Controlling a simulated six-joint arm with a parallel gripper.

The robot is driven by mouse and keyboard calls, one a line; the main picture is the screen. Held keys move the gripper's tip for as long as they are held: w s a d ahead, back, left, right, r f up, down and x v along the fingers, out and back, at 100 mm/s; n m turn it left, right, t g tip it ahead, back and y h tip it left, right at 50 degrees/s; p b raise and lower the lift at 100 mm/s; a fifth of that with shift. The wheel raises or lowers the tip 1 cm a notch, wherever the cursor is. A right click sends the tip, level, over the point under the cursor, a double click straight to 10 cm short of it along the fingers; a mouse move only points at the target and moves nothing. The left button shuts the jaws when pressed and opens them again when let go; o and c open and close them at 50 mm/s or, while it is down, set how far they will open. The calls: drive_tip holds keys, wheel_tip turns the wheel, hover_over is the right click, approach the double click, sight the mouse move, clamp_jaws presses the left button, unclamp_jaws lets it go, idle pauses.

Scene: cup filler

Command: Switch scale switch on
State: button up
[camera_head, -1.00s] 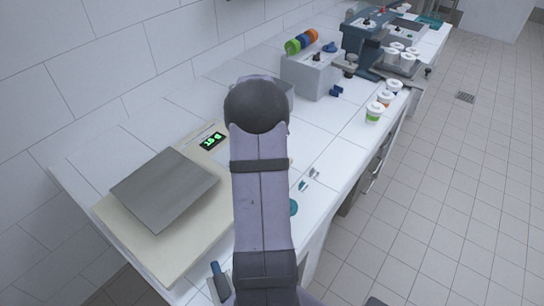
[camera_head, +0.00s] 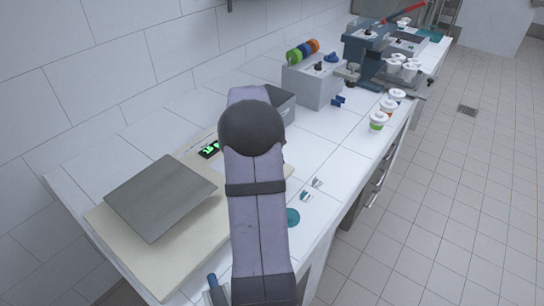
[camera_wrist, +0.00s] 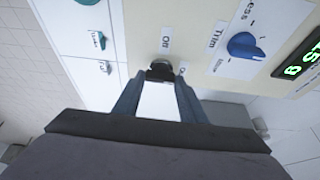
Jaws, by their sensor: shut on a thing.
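The scale (camera_head: 125,245) is a cream base with a grey square plate (camera_head: 160,198) at the left in the head view. Its display (camera_head: 210,149) is lit green, and the display also shows at the right of the wrist view (camera_wrist: 298,62). The scale switch (camera_wrist: 160,66) is a small dark toggle on the cream panel, by an "Off" label; a second label beside it is partly hidden. My gripper (camera_wrist: 160,76) has its blue fingertips closed on the switch. In the head view my arm hides the gripper and switch.
A blue trim knob (camera_wrist: 246,46) sits close to the right of the switch in the wrist view. A grey box (camera_head: 315,84) with coloured rings and several cups (camera_head: 379,121) stand farther along the bench. A teal round item (camera_head: 292,217) lies near the front edge.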

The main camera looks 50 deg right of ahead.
drive_tip(key=o, duration=1.1)
drive_tip(key=shift+c, duration=0.2)
drive_tip(key=b+v, duration=0.2)
drive_tip(key=v, duration=0.5)
drive_tip(key=shift+r, duration=0.2)
